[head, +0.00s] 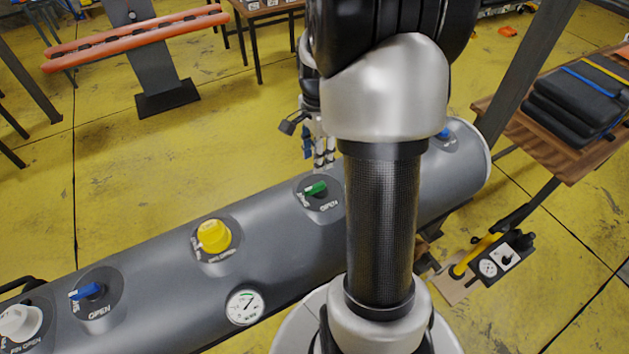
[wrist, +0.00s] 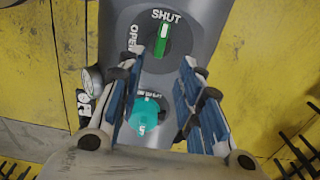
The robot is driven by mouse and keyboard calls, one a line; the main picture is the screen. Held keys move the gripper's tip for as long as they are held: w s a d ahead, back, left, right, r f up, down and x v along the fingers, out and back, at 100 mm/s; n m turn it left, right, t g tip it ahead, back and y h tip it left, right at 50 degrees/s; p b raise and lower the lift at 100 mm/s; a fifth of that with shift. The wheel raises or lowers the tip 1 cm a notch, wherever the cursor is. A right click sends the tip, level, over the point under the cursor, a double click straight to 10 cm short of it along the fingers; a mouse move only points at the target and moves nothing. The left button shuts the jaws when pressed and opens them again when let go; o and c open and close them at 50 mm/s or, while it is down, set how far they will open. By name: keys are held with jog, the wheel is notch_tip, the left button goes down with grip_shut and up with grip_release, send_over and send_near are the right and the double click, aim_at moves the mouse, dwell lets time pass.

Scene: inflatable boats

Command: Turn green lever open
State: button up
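The green lever (head: 315,188) sits on a round dark plate on top of the grey tube, just left of my arm in the head view. In the wrist view the green lever (wrist: 162,42) points up toward the word SHUT, with OPEN to its left. My gripper (wrist: 162,64) is open and empty, its blue-padded fingers apart below the lever in the picture. In the head view my gripper (head: 320,155) hangs just behind the lever, partly hidden by my arm. I see no contact with the lever.
The grey tube (head: 150,275) also carries a yellow knob (head: 213,236), blue levers (head: 88,291), a white knob (head: 20,322) and a gauge (head: 245,306). A teal knob (wrist: 146,112) lies between my fingers in the wrist view. A wooden table (head: 575,150) stands at right.

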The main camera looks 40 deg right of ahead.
aim_at(317, 185)
notch_tip(317, 185, down, 11)
jog(key=shift+f+b, duration=0.15)
jog(key=shift+b, duration=1)
jog(key=shift+c, duration=0.3)
grip_shut()
